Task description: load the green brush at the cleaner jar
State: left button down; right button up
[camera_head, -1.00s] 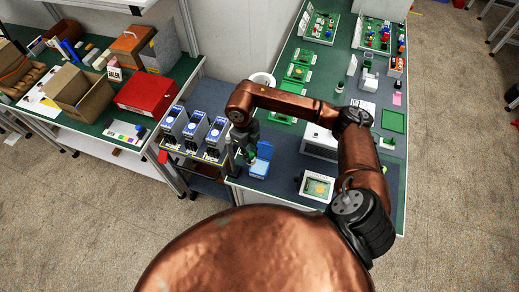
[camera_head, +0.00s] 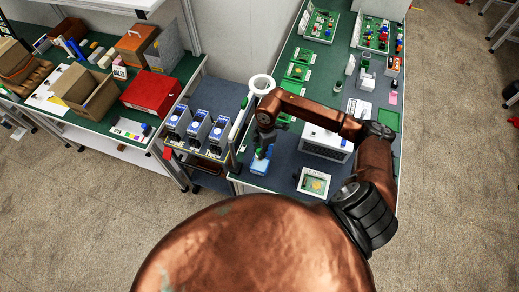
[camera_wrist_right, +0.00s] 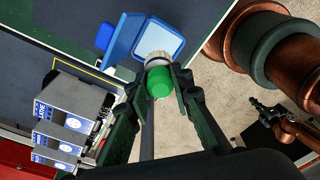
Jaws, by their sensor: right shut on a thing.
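The green brush (camera_wrist_right: 160,82) shows end-on in the right wrist view, with a pale collar beyond its green end. My right gripper (camera_wrist_right: 157,70) is shut on it. The blue container with an open lid (camera_wrist_right: 150,40), which looks like the cleaner jar, lies just beyond the brush in that view. In the head view, the right gripper (camera_head: 262,146) is right over the blue container (camera_head: 260,167), and a bit of green shows between them. I cannot tell whether the brush's far end touches or enters the container.
Grey and blue units (camera_head: 197,131) stand in a row left of the gripper. A white stand (camera_head: 326,141) and a framed board (camera_head: 314,182) are to its right.

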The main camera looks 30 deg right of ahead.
jog(key=shift+f+b, duration=2.4)
jog(key=shift+f, duration=0.6)
jog(key=shift+f, duration=0.45)
jog(key=shift+f, duration=0.1)
jog(key=shift+r+p, duration=2.55)
jog(key=shift+r, duration=1)
